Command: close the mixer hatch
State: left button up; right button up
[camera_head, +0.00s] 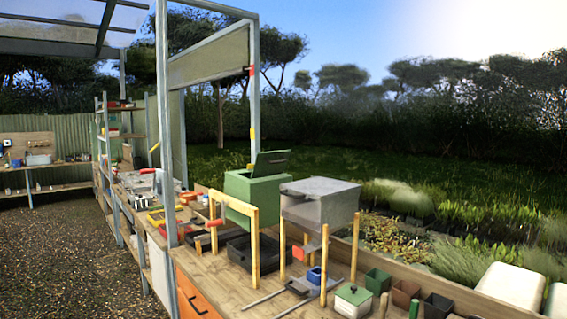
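A green box-shaped unit (252,192) stands at the back of the wooden bench, and I take it for the mixer. Its dark green hatch (271,163) is raised and tilted up above the box's top, so it stands open. The lower part of the box is partly hidden behind a wooden post frame. Neither of my grippers shows in the head view.
A grey metal box (320,200) stands right of the green unit, among wooden posts (324,264). Black trays (254,252) lie in front. Small pots (377,281) and a white green-lidded box (352,301) crowd the bench's right. A metal frame (164,120) rises at left.

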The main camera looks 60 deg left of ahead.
aim_at(274, 166)
jog(key=k+j, duration=0.1)
jog(key=j, duration=0.35)
jog(key=j+z, duration=0.1)
jog(key=j, duration=0.3)
jog(key=k+j, duration=0.15)
jog(key=j, duration=0.25)
jog(key=k+j+z, duration=0.1)
jog(key=j, duration=0.35)
jog(key=k+j, duration=0.1)
jog(key=j, duration=0.3)
jog(key=z, duration=0.05)
